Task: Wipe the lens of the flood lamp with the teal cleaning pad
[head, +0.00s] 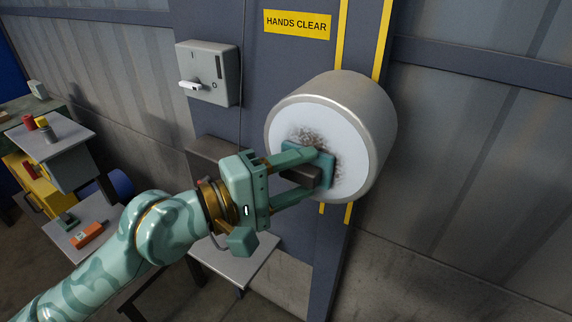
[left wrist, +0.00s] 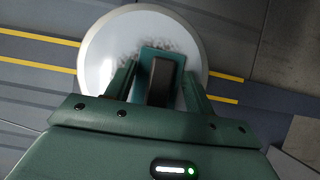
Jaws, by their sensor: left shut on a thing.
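The flood lamp (head: 375,110) is a large grey drum on the dark column, with a round white lens (head: 283,124) facing left. The lens carries a dark speckled smudge around its middle, and it also shows in the left wrist view (left wrist: 98,55). My left gripper (head: 312,172) is shut on the dark handle of the teal cleaning pad (head: 325,160). The pad lies against or very close to the lens, over part of the smudge; contact cannot be told for sure. In the left wrist view the pad (left wrist: 147,60) sits between the fingers. My right gripper is not in view.
A grey switch box (head: 209,72) with a white lever is on the column, beside a yellow "HANDS CLEAR" sign (head: 297,24). A small shelf cart (head: 60,135) with several small items stands at left. A low grey table (head: 240,262) is below my arm.

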